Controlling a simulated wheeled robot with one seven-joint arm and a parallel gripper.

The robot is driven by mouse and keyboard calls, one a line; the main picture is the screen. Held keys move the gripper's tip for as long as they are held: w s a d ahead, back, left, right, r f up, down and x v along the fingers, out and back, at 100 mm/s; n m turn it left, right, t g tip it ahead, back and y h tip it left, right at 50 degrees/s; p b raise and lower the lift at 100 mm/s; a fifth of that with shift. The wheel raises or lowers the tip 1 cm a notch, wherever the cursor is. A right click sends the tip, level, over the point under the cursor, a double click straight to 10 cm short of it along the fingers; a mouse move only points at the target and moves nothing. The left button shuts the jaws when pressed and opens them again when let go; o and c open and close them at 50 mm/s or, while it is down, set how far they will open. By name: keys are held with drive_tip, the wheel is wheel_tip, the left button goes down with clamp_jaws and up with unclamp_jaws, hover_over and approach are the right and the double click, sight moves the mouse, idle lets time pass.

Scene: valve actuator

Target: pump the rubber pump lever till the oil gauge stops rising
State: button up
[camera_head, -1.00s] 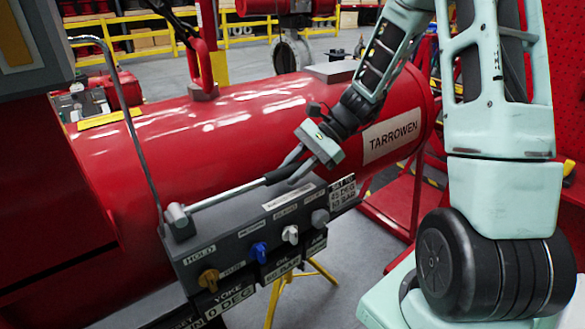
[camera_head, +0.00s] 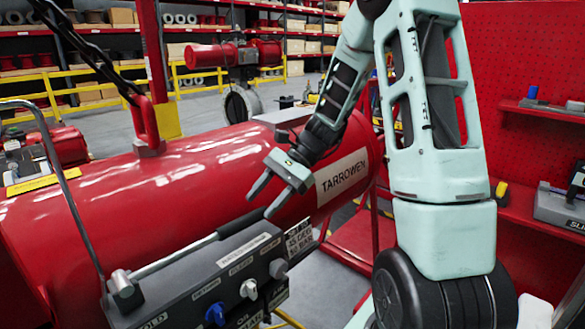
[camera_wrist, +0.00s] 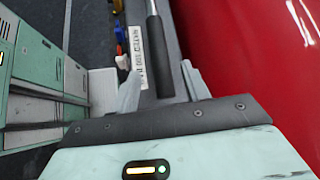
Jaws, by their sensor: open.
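The pump lever (camera_head: 185,250) is a grey rod with a black rubber grip (camera_head: 240,222), pivoted at a grey block (camera_head: 124,290) on the grey control box (camera_head: 215,272). It slants up to the right in the head view. My gripper (camera_head: 270,202) is open, close to the end of the grip, with nothing held. In the wrist view, the black grip (camera_wrist: 161,60) runs down between the two fingers of my gripper (camera_wrist: 160,88); I cannot tell whether they touch it. No oil gauge can be made out.
A large red cylinder (camera_head: 215,165) labelled TARROWEN lies behind the box. Red shelving (camera_head: 540,110) stands at the right. A bent grey rail (camera_head: 75,205) stands at the left.

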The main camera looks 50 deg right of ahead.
drive_tip(key=v, duration=1.1)
drive_tip(key=shift+b, duration=0.4)
drive_tip(key=shift+r, duration=0.1)
drive_tip(key=s+a+f+n+g+h, duration=0.25)
drive_tip(key=a+n, duration=0.25)
drive_tip(key=a, duration=0.5)
drive_tip(key=s+a+f+n+g+h, duration=0.1)
drive_tip(key=a+f+n+g+h, duration=0.3)
drive_tip(key=a, duration=0.6)
drive_tip(key=s+a+f+n+t+h, duration=0.2)
drive_tip(key=s+a+n+t+h, duration=0.1)
drive_tip(key=s+a+n, duration=1)
drive_tip(key=s+n+t, duration=0.1)
drive_tip(key=n, duration=0.1)
drive_tip(key=shift+a+f+n, duration=0.15)
drive_tip(key=shift+a+n, duration=0.15)
drive_tip(key=shift+a, duration=0.1)
drive_tip(key=shift+s, duration=0.1)
